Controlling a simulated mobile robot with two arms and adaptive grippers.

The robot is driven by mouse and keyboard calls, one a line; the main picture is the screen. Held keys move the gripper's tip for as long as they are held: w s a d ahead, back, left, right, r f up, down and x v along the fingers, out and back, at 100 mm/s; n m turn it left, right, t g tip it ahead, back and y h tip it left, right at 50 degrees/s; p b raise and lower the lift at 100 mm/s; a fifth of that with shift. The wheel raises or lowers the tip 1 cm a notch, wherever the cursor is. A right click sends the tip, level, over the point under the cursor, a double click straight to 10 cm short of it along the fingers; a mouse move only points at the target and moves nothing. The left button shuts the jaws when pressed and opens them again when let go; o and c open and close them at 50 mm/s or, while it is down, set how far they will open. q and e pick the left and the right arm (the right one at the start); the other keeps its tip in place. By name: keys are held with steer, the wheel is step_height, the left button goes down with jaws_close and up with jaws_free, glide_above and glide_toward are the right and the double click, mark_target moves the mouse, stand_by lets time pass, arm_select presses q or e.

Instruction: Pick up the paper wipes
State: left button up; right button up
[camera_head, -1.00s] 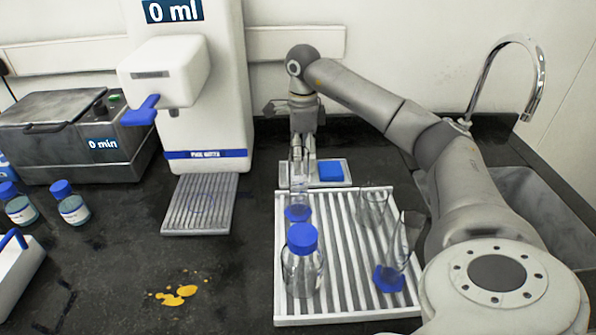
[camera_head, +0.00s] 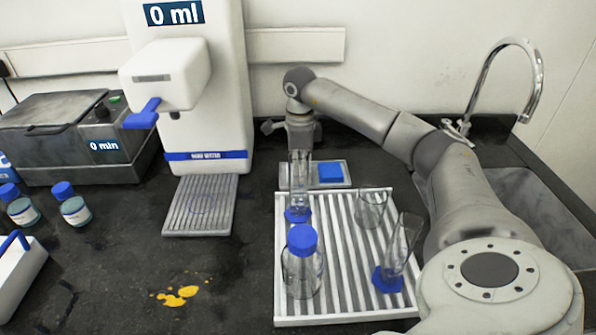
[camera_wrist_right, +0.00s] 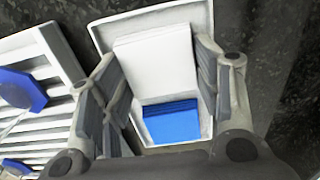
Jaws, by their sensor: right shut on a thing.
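The white paper wipes (camera_wrist_right: 155,62) are a flat stack in a small shallow tray (camera_wrist_right: 205,14), beside a blue stack (camera_wrist_right: 172,122). In the head view the tray (camera_head: 346,181) stands behind the ribbed rack, with the blue stack (camera_head: 330,172) on its right side. My right gripper (camera_wrist_right: 160,72) reaches down from above, one finger on each side of the white stack, and is shut on it. In the head view this gripper (camera_head: 299,165) is partly hidden behind a glass cylinder. My left gripper is not in view.
A water dispenser (camera_head: 200,100) stands left. A yellow spill (camera_head: 180,295) lies on the counter. A sink (camera_head: 540,205) is right.

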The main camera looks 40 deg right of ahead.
steer(key=shift+r, duration=0.15)
steer(key=shift+r, duration=0.25)
step_height(320, 180, up, 2)
steer(key=shift+w+r+b, duration=0.1)
steer(key=shift+r+b, duration=0.05)
steer(key=shift+b, duration=0.35)
steer(key=s+a+r+b, duration=0.1)
steer(key=s+a+r, duration=0.2)
steer(key=s+r, duration=0.7)
steer(key=s, duration=0.4)
